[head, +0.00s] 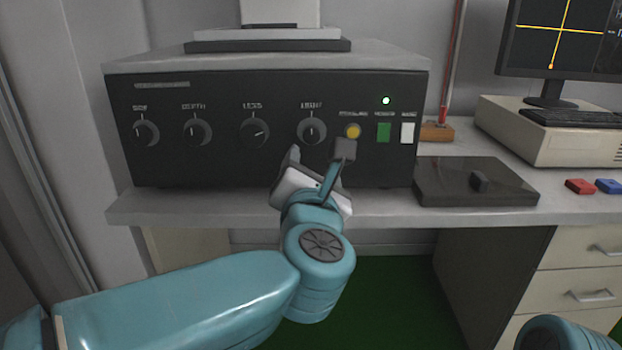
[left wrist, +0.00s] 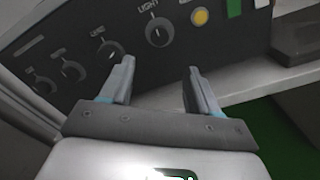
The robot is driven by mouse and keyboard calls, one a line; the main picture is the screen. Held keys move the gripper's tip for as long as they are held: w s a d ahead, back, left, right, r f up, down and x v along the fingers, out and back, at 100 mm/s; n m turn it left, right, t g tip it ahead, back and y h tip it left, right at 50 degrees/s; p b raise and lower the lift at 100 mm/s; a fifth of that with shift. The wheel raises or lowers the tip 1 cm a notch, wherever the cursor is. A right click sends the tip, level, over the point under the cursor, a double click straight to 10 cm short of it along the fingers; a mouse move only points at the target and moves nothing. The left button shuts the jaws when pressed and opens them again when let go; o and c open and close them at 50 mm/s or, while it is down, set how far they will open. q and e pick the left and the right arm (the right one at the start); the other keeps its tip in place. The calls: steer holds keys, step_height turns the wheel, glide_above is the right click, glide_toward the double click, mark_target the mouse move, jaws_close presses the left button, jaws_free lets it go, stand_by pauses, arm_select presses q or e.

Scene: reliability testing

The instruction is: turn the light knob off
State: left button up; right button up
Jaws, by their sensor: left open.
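The light knob (head: 311,131) is a round black dial with a pale pointer line, under the "LIGHT" label on the dark front panel (head: 230,165). Its pointer looks about upright. My left gripper (head: 318,155) is open and empty, just below and in front of the light knob, apart from it. In the left wrist view the light knob (left wrist: 158,32) lies beyond the two fingers (left wrist: 157,80), above the gap between them. A green lamp (head: 386,100) on the panel is lit. My right gripper is not in view.
Other knobs (head: 254,132) sit left of the light knob. A yellow button (head: 352,131), a green switch (head: 384,132) and a white switch (head: 407,133) are to its right. A dark flat box (head: 450,185) lies on the bench (head: 240,208). A monitor (head: 560,45) stands at the right.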

arm_select(q)
steer(key=shift+s, duration=1.8)
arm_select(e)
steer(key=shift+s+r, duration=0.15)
